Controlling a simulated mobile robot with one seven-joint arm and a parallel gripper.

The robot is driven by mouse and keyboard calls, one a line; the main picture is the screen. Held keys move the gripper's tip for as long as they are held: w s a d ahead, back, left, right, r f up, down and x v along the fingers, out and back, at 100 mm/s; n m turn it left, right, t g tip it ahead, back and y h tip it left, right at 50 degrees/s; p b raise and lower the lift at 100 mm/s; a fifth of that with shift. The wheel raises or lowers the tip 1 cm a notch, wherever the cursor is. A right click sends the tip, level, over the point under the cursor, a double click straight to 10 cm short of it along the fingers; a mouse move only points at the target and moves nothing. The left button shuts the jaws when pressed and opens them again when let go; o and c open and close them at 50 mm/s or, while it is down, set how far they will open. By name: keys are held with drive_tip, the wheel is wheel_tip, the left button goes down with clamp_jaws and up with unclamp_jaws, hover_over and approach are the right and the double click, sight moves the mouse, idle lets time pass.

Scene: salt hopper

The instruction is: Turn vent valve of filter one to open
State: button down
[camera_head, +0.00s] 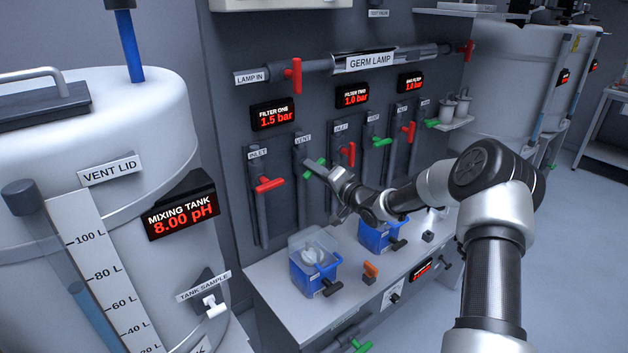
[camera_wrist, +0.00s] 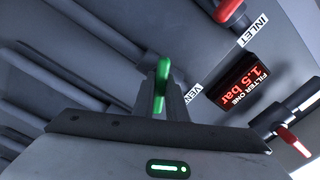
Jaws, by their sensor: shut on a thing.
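The vent valve of filter one has a green handle (camera_head: 320,163) on a dark vertical pipe under the VENT label. My gripper (camera_head: 324,174) reaches this handle from the right and is shut on it, covering part of it. In the wrist view the green handle (camera_wrist: 162,78) stands upright in the picture between my fingers (camera_wrist: 163,100). The filter one display (camera_head: 274,116) reads 1.5 bar, and it also shows in the wrist view (camera_wrist: 245,82).
The red inlet handle (camera_head: 270,184) of filter one sits crosswise to the left. Filter two's red handle (camera_head: 349,153) and green handle (camera_head: 382,142) are to the right. Blue containers (camera_head: 316,275) stand on the bench (camera_head: 278,290) below. The mixing tank (camera_head: 160,100) is at the left.

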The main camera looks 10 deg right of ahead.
drive_tip(key=n+b, duration=0.1)
drive_tip(key=n, duration=0.1)
drive_tip(key=n+b, duration=0.1)
drive_tip(key=b, duration=0.1)
drive_tip(key=shift+f+n+b, duration=0.2)
drive_tip(key=shift+n+b, duration=0.1)
drive_tip(key=shift+n, duration=0.1)
drive_tip(key=n+b, duration=0.3)
drive_tip(key=shift+n, duration=0.3)
drive_tip(key=shift+r+n+b, duration=0.2)
drive_tip(key=shift+n+b, duration=1.7)
drive_tip(key=shift+n, duration=0.4)
drive_tip(key=c, duration=1.8)
unclamp_jaws()
drive_tip(key=shift+o, duration=0.2)
